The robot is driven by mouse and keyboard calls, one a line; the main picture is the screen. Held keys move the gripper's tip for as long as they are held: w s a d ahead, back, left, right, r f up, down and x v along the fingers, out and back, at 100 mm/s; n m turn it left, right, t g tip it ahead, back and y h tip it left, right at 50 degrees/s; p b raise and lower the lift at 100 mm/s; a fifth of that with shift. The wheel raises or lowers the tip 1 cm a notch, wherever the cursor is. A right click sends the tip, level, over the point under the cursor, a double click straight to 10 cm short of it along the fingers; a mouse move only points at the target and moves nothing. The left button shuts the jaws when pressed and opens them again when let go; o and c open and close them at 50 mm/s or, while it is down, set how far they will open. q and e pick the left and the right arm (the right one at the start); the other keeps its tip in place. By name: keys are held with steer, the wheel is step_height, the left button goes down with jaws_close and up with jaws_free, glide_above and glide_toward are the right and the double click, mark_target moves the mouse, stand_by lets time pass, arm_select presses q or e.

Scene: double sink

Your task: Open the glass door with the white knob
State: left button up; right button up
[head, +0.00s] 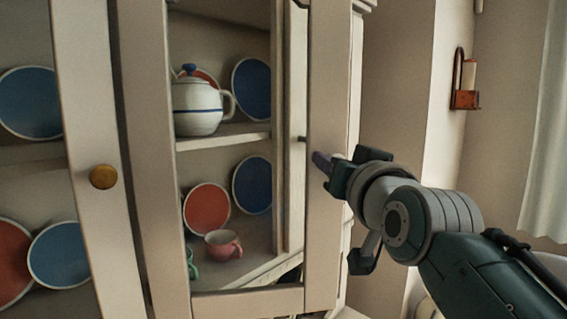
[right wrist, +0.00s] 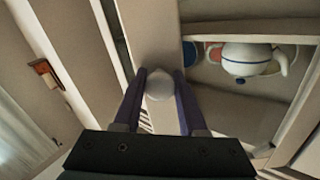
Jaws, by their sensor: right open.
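The glass door (head: 330,70) has a cream frame and stands at the centre of the head view, with shelves visible through its pane. Its white knob (right wrist: 159,84) shows in the right wrist view, round and pale on the door's frame. My right gripper (right wrist: 160,88) is open, with one dark purple finger on each side of the knob. I cannot tell whether either finger touches it. In the head view the right gripper (head: 322,162) is at the right stile of the door, and it hides most of the knob. My left gripper is not in view.
A neighbouring door with a brass knob (head: 103,177) is on the left. Behind the glass are a white teapot (head: 198,108), a pink cup (head: 223,244) and several blue and red plates. A wall candle holder (head: 465,90) hangs at the right, beside a pale curtain (head: 545,130).

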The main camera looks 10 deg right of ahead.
steer(key=o, duration=0.4)
steer(key=shift+s+b, duration=1.7)
steer(key=shift+s, duration=3.3)
